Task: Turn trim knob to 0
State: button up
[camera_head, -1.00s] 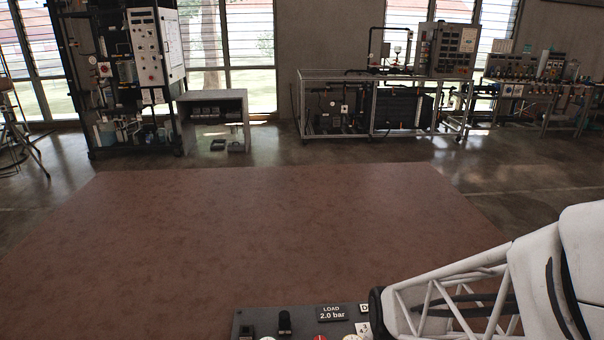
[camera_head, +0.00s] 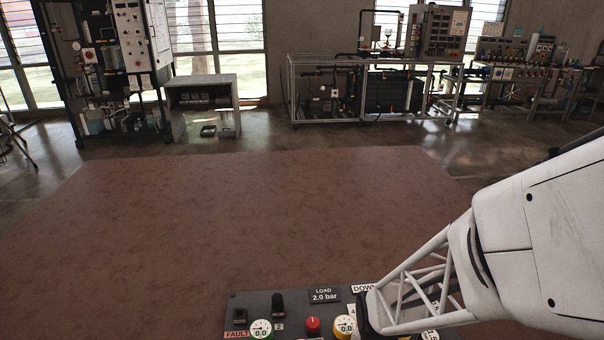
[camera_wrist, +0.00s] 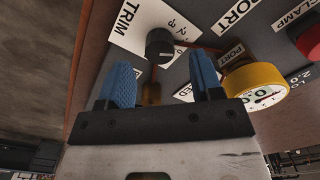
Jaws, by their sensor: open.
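The trim knob (camera_wrist: 160,45) is a round black knob beside a white TRIM label (camera_wrist: 140,22) with a few numerals around it. A light pointer line shows on the knob, but I cannot tell which numeral it marks. My gripper (camera_wrist: 161,62) has two blue fingers, spread apart and empty, one on either side of the knob's near side in the wrist view. I cannot tell if they touch it. In the head view my arm covers the right part of the control panel (camera_head: 295,300), and the trim knob and gripper are hidden.
A yellow-rimmed gauge (camera_wrist: 256,85) sits close to the right finger, by a PORT label. A red button (camera_wrist: 310,42) is farther right. The brown floor area (camera_head: 230,210) is clear.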

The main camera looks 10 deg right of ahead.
jog(key=shift+f, duration=1.25)
jog(key=shift+f, duration=0.45)
grip_shut()
